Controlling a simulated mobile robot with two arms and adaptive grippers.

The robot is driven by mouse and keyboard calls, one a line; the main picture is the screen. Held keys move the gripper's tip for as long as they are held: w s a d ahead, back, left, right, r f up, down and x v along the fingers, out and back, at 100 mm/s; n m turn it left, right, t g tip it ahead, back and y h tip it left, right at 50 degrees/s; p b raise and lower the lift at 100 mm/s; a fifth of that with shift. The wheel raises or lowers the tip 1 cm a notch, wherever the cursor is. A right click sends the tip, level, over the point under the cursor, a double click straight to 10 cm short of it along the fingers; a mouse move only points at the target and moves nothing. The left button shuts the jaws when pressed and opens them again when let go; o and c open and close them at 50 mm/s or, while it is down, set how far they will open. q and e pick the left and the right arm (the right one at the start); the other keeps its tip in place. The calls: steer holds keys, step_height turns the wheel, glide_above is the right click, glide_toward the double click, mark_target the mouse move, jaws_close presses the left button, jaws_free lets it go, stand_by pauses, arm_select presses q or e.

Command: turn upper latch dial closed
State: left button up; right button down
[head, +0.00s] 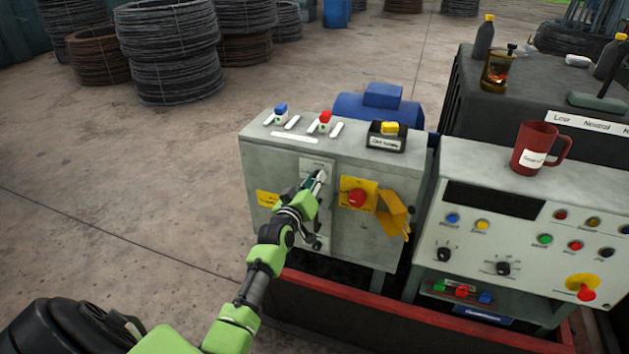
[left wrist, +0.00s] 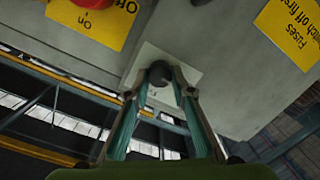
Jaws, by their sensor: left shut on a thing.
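The upper latch dial is a dark round knob (left wrist: 160,72) on a pale square plate (left wrist: 186,66), seen in the left wrist view. In the head view its plate (head: 317,164) is at the top of the grey cabinet's front (head: 283,172), and the knob is hidden by my gripper. My left gripper (head: 319,178) reaches the plate from the front. In the left wrist view its fingers (left wrist: 161,82) are shut on the dial, one on each side. A lower latch (head: 316,243) is partly hidden beneath my arm. My right gripper is not in view.
A control console (head: 520,225) with a red mug (head: 533,148) stands further right. Wire coils (head: 170,50) stand at the back left; the floor between is clear.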

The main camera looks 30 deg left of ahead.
arm_select(q)
steer(key=shift+f, duration=0.1)
stand_by(0.4)
steer(key=o, duration=1.1)
steer(key=shift+s, duration=0.1)
steer(key=v, duration=1.2)
steer(key=shift+a, duration=0.1)
